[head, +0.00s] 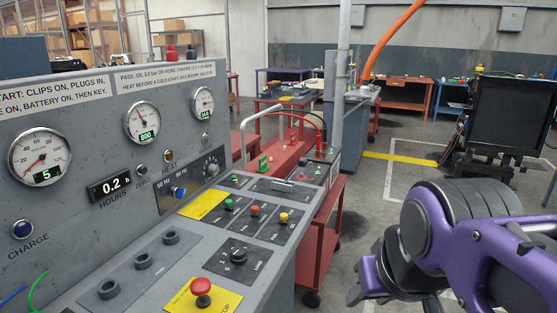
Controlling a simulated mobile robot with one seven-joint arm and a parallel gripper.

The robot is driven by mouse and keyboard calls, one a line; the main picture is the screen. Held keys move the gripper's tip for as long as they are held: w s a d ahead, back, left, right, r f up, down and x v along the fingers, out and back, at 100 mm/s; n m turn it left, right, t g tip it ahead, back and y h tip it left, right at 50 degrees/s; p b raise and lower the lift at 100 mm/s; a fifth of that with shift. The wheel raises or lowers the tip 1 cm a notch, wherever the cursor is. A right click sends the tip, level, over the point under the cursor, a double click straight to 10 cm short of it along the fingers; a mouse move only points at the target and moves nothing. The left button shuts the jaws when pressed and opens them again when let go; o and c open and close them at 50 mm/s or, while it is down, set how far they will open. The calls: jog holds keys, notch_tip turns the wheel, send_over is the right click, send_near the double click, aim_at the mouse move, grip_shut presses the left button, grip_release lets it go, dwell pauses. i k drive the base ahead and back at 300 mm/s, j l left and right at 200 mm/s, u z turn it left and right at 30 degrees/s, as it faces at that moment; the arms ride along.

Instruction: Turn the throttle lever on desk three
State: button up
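A grey control desk (215,212) fills the left and middle of the head view. No marking that I can read says which desk number it is. A dark plate (284,194) with a small grey bar-like part lies at the desk's far end; I cannot tell if this is the throttle lever. A black rotary knob (239,256) sits on a plate marked LOAD. My purple and black arm enters at the lower right, apart from the desk. Its dark end (366,283) hangs low beside the desk, and I cannot make out the fingers or their opening.
A red mushroom button (202,287) stands on a yellow plate at the front. Green, orange and yellow buttons (254,210) sit behind it. Gauges (40,157) line the upright panel. A red cart (325,235) stands beyond the desk. A black machine (508,115) stands at right; open floor lies between.

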aim_at(302, 162)
jog(key=i+l+u, duration=0.1)
jog(key=i+l, duration=0.4)
jog(key=l, duration=0.15)
jog(key=i+l+u, duration=0.15)
jog(key=i+l, duration=0.35)
jog(key=l, duration=0.25)
jog(key=i+l+u, duration=0.15)
jog(key=l, duration=0.2)
jog(key=i, duration=0.05)
